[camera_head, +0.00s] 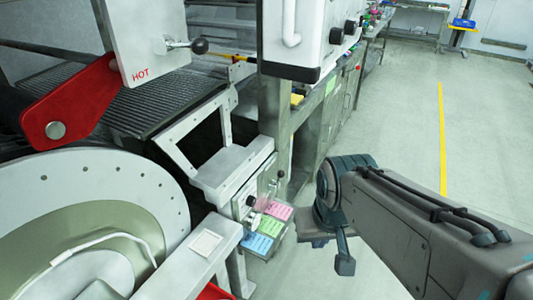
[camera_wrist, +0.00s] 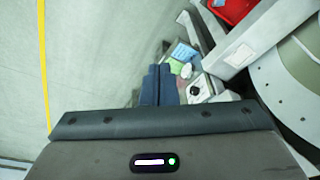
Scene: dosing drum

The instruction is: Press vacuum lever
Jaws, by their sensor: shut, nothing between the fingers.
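A small light control box (camera_head: 243,203) stands low beside the drum, with a black knob and a small lever with a dark ball (camera_head: 281,174). Its black knob (camera_wrist: 194,91) and a pale round knob (camera_wrist: 186,70) show in the wrist view. I cannot read which control is the vacuum lever. Another lever with a black ball (camera_head: 200,46) sticks out of the white "HOT" panel (camera_head: 150,45). My gripper (camera_wrist: 159,70) is shut and empty, its blue-grey fingers together just left of the control box in the wrist view. In the head view it is right of the box, apart from it.
Pink, green and blue labels (camera_head: 258,243) lie on a plate below the box. The big round drum (camera_head: 95,190) and a red arm (camera_head: 75,105) fill the left. Metal cabinets (camera_head: 312,125) run behind. The floor (camera_head: 400,120) to the right is clear.

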